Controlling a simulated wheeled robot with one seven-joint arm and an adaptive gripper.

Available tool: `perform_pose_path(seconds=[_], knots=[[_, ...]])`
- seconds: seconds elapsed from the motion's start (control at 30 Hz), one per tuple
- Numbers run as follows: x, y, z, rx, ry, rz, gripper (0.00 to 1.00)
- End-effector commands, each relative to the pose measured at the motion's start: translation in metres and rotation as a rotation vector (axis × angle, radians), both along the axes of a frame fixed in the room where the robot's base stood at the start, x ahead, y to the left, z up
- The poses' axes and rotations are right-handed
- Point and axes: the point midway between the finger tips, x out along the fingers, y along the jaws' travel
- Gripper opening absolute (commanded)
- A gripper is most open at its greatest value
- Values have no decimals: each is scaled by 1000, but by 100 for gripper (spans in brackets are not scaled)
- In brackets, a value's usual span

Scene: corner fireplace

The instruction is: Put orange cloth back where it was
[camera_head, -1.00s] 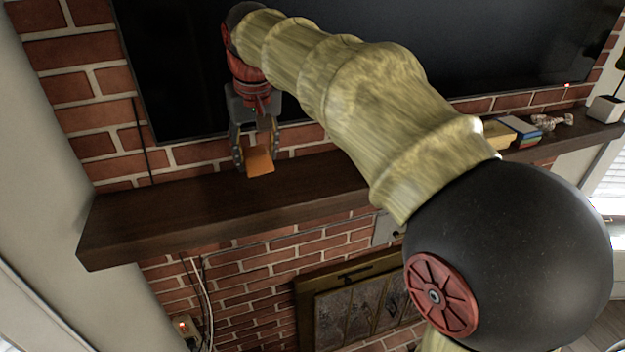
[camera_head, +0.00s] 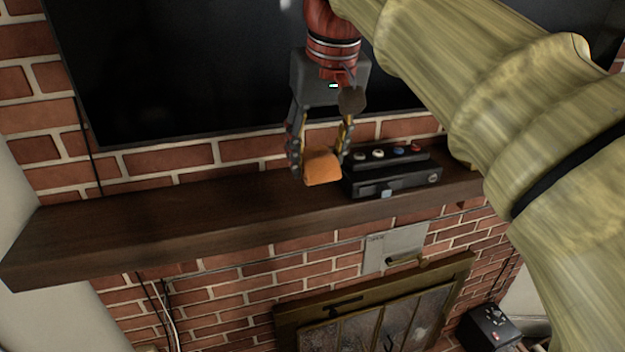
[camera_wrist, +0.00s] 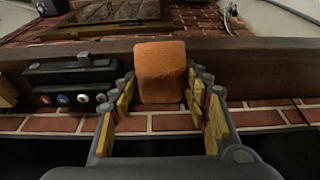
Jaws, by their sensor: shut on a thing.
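The orange cloth (camera_head: 322,168) is a small folded block between the fingertips of my gripper (camera_head: 321,158), just left of a black box with coloured knobs. My gripper points down and is shut on the cloth, over the dark wooden mantel (camera_head: 150,222). In the wrist view the cloth (camera_wrist: 160,72) stands between the two yellow-padded fingers of my gripper (camera_wrist: 162,98), with the mantel behind it. I cannot tell whether the cloth touches the mantel.
The black box (camera_head: 390,173) with coloured knobs sits on the mantel, close right of my gripper. A large black screen (camera_head: 200,70) hangs on the brick wall behind. The mantel's left stretch is clear. A fireplace door (camera_head: 375,310) lies below.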

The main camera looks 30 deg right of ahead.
Motion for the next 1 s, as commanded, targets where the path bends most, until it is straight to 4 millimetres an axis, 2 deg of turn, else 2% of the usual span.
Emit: perform_pose_path(seconds=[0.2,0.27,0.4,0.8,1.0], knots=[[47,-20,-21,0,4,-2,15],[59,-25,-27,0,4,-2,15],[77,-32,-54,0,4,0,15],[102,-42,-89,1,3,-1,15],[101,-42,-113,0,1,0,15]])
